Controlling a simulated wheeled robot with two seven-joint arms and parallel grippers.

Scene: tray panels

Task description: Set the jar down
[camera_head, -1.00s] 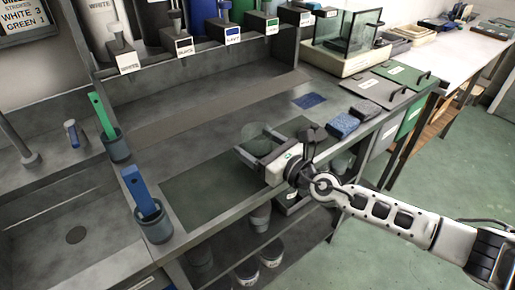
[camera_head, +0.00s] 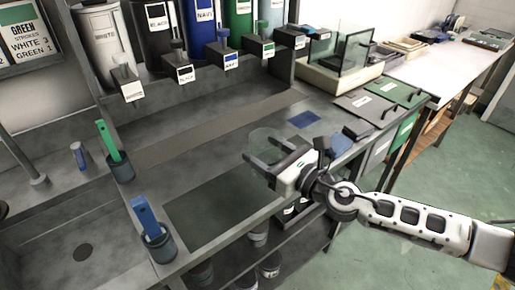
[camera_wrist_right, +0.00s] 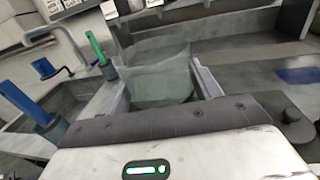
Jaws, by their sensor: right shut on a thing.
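A clear glass jar (camera_head: 265,143) is held between the fingers of my right gripper (camera_head: 268,160), above the grey bench. In the right wrist view the jar (camera_wrist_right: 158,82) shows as a see-through, greenish vessel between the two fingers. Its base is partly hidden behind the gripper body, and I cannot tell exactly how high it is above the bench. A dark green mat (camera_head: 215,212) lies on the bench to the left of and nearer than the gripper. My left gripper is not in view.
Cups with a green-handled tool (camera_head: 108,140) and a blue-handled tool (camera_head: 144,215) stand by the sink at left. Labelled paint dispensers (camera_head: 185,74) line the back. A blue patch (camera_head: 303,119) and blue sponge (camera_head: 340,143) are to the right. A glass tank (camera_head: 340,50) stands behind.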

